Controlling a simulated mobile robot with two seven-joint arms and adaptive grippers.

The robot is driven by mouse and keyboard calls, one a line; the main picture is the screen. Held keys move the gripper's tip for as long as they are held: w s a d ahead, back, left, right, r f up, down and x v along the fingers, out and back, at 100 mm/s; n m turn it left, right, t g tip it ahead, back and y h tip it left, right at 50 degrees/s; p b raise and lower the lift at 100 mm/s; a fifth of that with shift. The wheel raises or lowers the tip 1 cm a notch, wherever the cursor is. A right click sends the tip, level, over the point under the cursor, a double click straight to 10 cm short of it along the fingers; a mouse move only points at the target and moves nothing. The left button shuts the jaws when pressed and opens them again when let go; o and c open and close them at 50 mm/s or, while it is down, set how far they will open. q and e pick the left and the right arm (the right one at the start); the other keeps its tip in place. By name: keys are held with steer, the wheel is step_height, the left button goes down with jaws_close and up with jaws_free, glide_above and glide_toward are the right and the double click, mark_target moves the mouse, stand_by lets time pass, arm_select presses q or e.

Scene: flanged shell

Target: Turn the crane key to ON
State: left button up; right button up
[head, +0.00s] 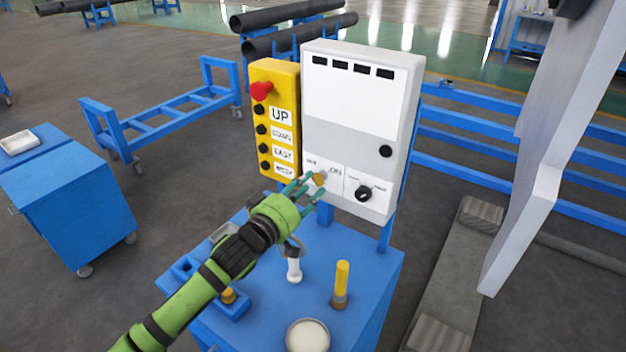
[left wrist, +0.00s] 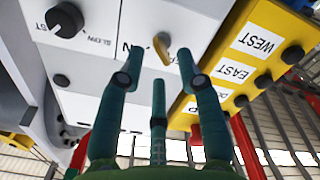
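The crane key (head: 319,178) is a small brass-yellow key in the lower left part of the white control box (head: 350,100), between two labels, the right one reading ON. It also shows in the left wrist view (left wrist: 162,48), where the picture is upside down. My left gripper (head: 303,186) is in front of the key, just to its left in the head view. Its green fingers (left wrist: 160,65) are spread, with the key between the two outer ones. The fingers seem apart from the key, but contact is hard to judge. My right gripper is out of view.
A black selector knob (head: 363,193) sits right of the key. A yellow button panel (head: 275,118) with a red knob (head: 261,90) adjoins the box on the left. On the blue table (head: 265,325) below stand a yellow-handled tool (head: 342,278) and a white cup (head: 307,336).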

mark_target(319, 178)
arm_select(q)
steer(key=shift+x, duration=1.15)
jaws_close()
